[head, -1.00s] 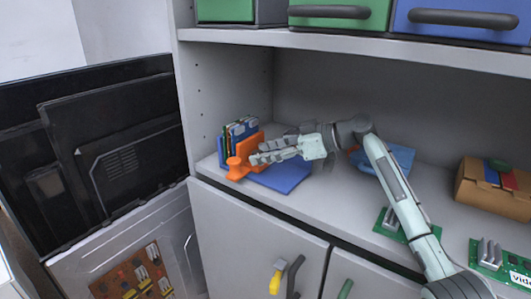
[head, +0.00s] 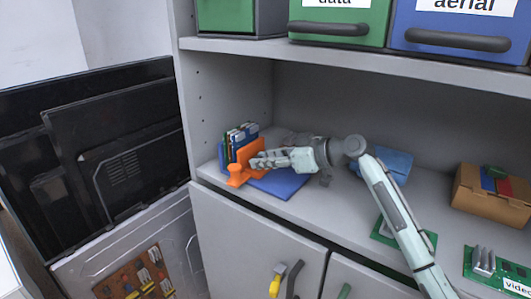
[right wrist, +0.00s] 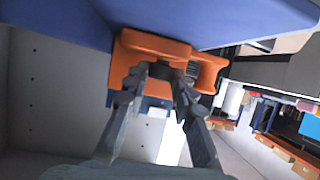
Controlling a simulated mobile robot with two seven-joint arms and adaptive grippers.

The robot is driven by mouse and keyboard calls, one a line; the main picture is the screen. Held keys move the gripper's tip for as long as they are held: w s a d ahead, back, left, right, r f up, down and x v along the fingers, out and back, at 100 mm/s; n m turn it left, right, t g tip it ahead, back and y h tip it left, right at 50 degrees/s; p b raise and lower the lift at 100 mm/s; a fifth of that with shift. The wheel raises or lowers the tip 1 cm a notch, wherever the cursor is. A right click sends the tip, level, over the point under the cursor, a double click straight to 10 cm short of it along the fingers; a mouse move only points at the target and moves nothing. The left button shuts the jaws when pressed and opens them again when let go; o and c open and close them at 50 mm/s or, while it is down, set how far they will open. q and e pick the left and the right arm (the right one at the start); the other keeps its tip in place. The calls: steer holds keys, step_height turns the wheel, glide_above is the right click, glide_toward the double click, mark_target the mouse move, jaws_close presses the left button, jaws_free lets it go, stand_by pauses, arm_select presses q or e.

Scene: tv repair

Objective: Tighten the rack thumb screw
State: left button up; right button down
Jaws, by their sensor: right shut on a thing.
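The rack on the shelf has a blue base plate (head: 281,183), upright circuit boards (head: 236,139) and an orange clamp part (head: 236,175) at its left front. My right gripper (head: 256,162) reaches in from the right, with its fingertips at the orange part. In the right wrist view, the orange part (right wrist: 140,48) lies right ahead. My right gripper (right wrist: 160,80) is shut there on a dark round thumb screw (right wrist: 161,71), which the fingers partly hide. The screw's threads cannot be made out. My left gripper is out of view.
A blue item (head: 391,164) lies behind my right arm. Green circuit boards (head: 483,266) and a cardboard box (head: 484,196) are farther right on the shelf. Drawers (head: 341,19) stand above. Dark TV panels (head: 120,170) lean at the left.

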steer(key=shift+s+a+m+t+h, duration=0.2)
steer(key=shift+m+t+h, duration=0.4)
steer(key=shift+m+t, duration=0.2)
steer(key=shift+m+t+h, duration=0.3)
steer(key=shift+m, duration=0.1)
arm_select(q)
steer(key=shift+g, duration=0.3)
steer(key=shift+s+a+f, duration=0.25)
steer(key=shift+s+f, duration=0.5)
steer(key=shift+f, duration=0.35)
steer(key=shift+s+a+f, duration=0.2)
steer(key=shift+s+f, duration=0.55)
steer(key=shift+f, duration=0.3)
arm_select(e)
steer(key=shift+s+a+m+t+h, duration=0.15)
steer(key=shift+m+t+h, duration=0.95)
steer(key=shift+m+h, duration=0.25)
steer(key=c, duration=1.3)
jaws_free()
steer(key=shift+o, duration=0.2)
steer(key=v, duration=1.2)
